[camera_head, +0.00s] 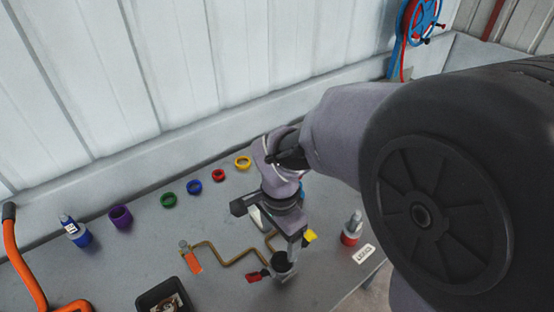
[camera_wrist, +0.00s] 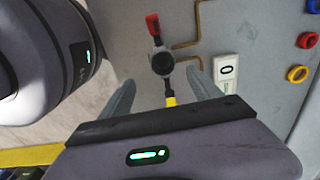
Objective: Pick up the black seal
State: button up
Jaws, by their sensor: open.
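The black seal appears as a dark round piece (camera_head: 280,259) in the head view, low in the picture beneath my gripper. In the wrist view the black seal (camera_wrist: 162,64) sits between a red-handled part (camera_wrist: 153,28) and a yellow part (camera_wrist: 170,100). My gripper (camera_wrist: 162,82) is open, with one finger on each side of the line to the seal. The seal lies about level with the fingertips in the picture, and nothing is held. In the head view my gripper (camera_head: 275,243) points down over it and partly hides it. I cannot tell the exact height gap.
Brass pipework (camera_head: 232,257) runs beside the seal. Green (camera_head: 168,200), blue (camera_head: 194,187), red (camera_head: 218,175) and yellow (camera_head: 243,163) rings lie behind. A purple ring (camera_head: 120,217) is at left. A black tray (camera_head: 165,297) is in front. A red-based bottle (camera_head: 352,229) stands right.

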jog(key=f+b, duration=0.1)
jog(key=f, duration=0.3)
jog(key=f+b, duration=0.1)
jog(key=f, duration=0.3)
jog(key=w+f+b, duration=0.1)
jog(key=f+b, duration=0.1)
jog(key=f, duration=0.2)
jog(key=shift+d, duration=0.35)
jog(key=shift+r, duration=0.2)
jog(key=shift+c, duration=0.2)
jog(key=c, duration=1.4)
jog(key=shift+o, duration=0.2)
jog(key=shift+r, duration=0.1)
